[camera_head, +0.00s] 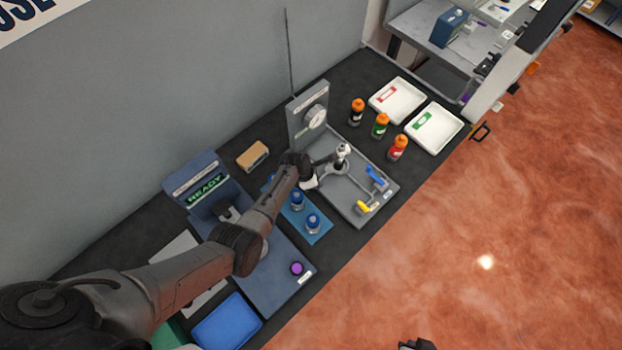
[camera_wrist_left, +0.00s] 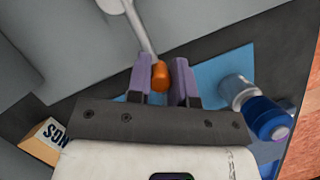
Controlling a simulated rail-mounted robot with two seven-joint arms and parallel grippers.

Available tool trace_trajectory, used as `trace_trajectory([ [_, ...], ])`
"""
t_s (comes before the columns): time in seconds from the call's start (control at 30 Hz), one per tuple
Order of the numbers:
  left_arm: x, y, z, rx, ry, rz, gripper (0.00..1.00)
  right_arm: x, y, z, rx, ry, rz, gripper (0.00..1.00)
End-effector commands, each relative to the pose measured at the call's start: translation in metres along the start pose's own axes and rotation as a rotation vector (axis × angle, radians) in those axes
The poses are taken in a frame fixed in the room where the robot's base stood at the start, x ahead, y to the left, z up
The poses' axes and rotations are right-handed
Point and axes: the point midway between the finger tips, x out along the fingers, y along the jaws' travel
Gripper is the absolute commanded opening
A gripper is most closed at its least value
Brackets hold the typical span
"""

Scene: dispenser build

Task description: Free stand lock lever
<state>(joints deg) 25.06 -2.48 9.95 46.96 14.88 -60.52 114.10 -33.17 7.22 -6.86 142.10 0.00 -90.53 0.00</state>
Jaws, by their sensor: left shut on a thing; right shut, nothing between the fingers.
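The grey stand (camera_head: 352,192) lies on the dark bench, with a pale upright post (camera_head: 342,151) at its middle. A blue lever (camera_head: 376,175) and a yellow lever (camera_head: 369,206) sit at its right side. My left gripper (camera_wrist_left: 160,72) is at the stand's left side. In the left wrist view it is shut on the orange knob (camera_wrist_left: 160,77) at the end of a silver rod (camera_wrist_left: 141,25). In the head view the white wrist of my left arm covers the knob. Only a dark tip of my right gripper (camera_head: 417,344) shows at the bottom edge, shut and empty, over the floor and away from the bench.
A round gauge (camera_head: 315,117) stands behind the stand. Blue-capped bottles (camera_head: 313,223) on a blue mat (camera_head: 321,236) are close beside my left gripper. Orange-capped bottles (camera_head: 381,126) and white trays (camera_head: 397,101) are beyond the stand. A READY display (camera_head: 205,188) stands left.

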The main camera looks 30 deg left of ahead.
Motion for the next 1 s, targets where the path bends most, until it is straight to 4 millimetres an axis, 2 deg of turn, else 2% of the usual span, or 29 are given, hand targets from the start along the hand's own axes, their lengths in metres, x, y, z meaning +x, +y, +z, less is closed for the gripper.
trace_trajectory([
  [0.03,0.000,-0.001,0.000,0.002,0.001,-0.003,0.00,0.000,-0.001,0.000,0.001,-0.001,-0.001,0.00],
  [0.07,0.000,-0.001,0.000,0.002,0.001,-0.003,0.24,0.000,-0.001,0.000,0.002,-0.001,-0.002,0.00],
  [0.3,0.000,-0.001,0.000,0.002,0.001,-0.002,0.46,0.000,-0.002,0.000,0.007,-0.001,-0.006,0.00],
  [0.67,-0.007,0.000,0.001,0.002,0.000,-0.001,0.46,-0.003,-0.003,-0.001,0.009,-0.001,-0.008,0.00],
  [0.77,-0.018,0.000,0.001,0.002,0.000,0.000,0.46,-0.008,-0.003,-0.002,0.009,-0.001,-0.008,0.00],
  [1.0,-0.060,0.000,0.001,0.003,-0.001,0.001,0.46,-0.019,-0.001,-0.006,0.004,-0.001,-0.004,0.00],
])
